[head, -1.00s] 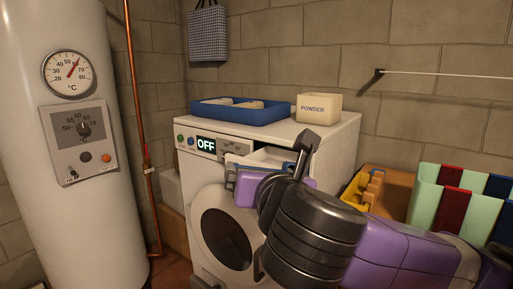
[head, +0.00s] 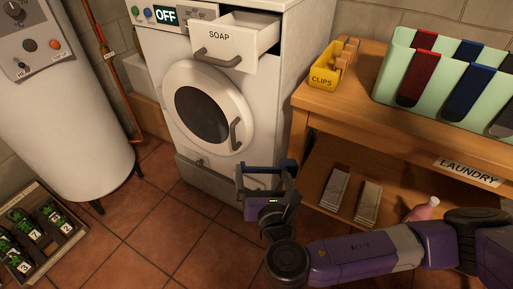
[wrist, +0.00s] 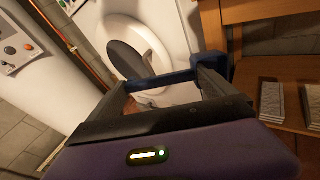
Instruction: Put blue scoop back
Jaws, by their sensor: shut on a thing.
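My gripper (head: 266,170) is low, in front of the washing machine's lower right corner and beside the wooden table. It is shut on the blue scoop (wrist: 165,80), a dark blue piece spanning the fingertips with a thicker block at the right. In the head view only a small blue part of the scoop (head: 289,165) shows by the fingers. I cannot make out its bowl clearly. The washing machine (head: 262,70) has its soap drawer (head: 238,42) pulled out.
The table (head: 335,105) carries a yellow clips box (head: 323,79) and a mint-green holder (head: 398,60) with red and blue pieces. Its lower shelf holds grey slabs (head: 336,189) and a pink bottle (head: 424,209). A crate (head: 72,208) stands at lower left. Floor tiles between are clear.

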